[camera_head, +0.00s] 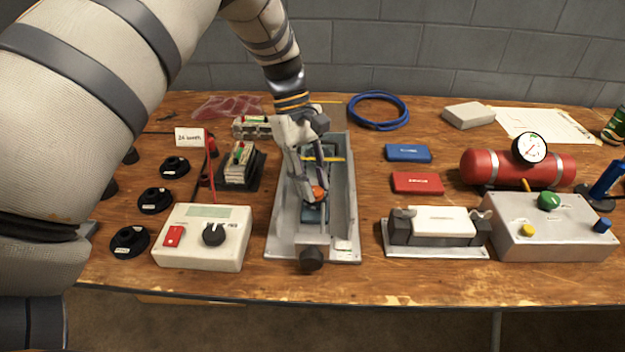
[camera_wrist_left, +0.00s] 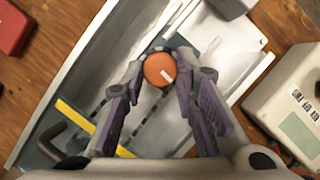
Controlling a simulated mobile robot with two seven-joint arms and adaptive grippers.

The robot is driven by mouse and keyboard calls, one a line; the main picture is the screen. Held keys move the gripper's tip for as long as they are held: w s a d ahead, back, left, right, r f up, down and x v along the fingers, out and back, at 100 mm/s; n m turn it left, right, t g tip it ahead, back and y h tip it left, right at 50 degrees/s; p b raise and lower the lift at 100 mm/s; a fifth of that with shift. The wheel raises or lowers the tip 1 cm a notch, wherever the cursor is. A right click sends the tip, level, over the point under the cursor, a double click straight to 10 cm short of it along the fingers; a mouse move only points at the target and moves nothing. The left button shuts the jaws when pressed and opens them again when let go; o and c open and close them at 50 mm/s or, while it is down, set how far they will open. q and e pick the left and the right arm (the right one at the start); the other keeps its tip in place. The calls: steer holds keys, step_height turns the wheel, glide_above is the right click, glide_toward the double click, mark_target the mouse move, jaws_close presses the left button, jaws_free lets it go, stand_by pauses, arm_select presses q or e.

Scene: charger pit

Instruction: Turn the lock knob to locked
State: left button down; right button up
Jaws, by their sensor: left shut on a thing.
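The lock knob (camera_wrist_left: 159,70) is a round orange knob with a white mark on its top, in the left wrist view. It sits inside a long grey metal tray-like housing (camera_head: 345,225) at the middle of the table. In the head view the knob (camera_head: 319,194) shows partly behind the fingers. My left gripper (camera_wrist_left: 165,76) reaches down into the housing and is shut on the knob, with one finger on each side of it. In the left wrist view the white mark lies at a slant toward the lower right. My right gripper is in neither view.
A white box with a black dial (camera_head: 213,234) stands left of the housing. A white block in a grey holder (camera_head: 440,222) and a grey box with coloured buttons (camera_head: 550,225) stand right. A red cylinder with a gauge (camera_head: 515,168) lies behind them. A black knob (camera_head: 311,258) juts from the housing's front.

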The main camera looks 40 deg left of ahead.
arm_select(q)
steer(key=m, duration=0.2)
steer(key=m+g, duration=0.1)
steer(key=m, duration=0.1)
steer(key=shift+w+d+f+y+b, duration=0.1)
steer(key=shift+w+f+y+b, duration=0.05)
steer(key=shift+y+b, duration=0.2)
steer(key=m, duration=0.2)
steer(key=m+g+y, duration=0.1)
steer(key=m, duration=0.1)
steer(key=shift+w+d+m+g+b, duration=0.1)
steer(key=shift+d+m+g+b, duration=0.05)
steer(key=shift+m+g+b, duration=0.2)
steer(key=m+y, duration=0.1)
steer(key=m, duration=0.1)
steer(key=m+y, duration=0.1)
steer(key=m, duration=0.1)
steer(key=shift+d+m+g, duration=0.15)
steer(key=shift+m+g, duration=0.1)
steer(key=shift+d+m+y, duration=0.15)
steer(key=shift+m+y, duration=0.6)
steer(key=shift+m, duration=1.15)
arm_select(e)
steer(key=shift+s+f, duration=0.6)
arm_select(q)
steer(key=c, duration=1.3)
jaws_free()
steer(key=shift+p, duration=0.3)
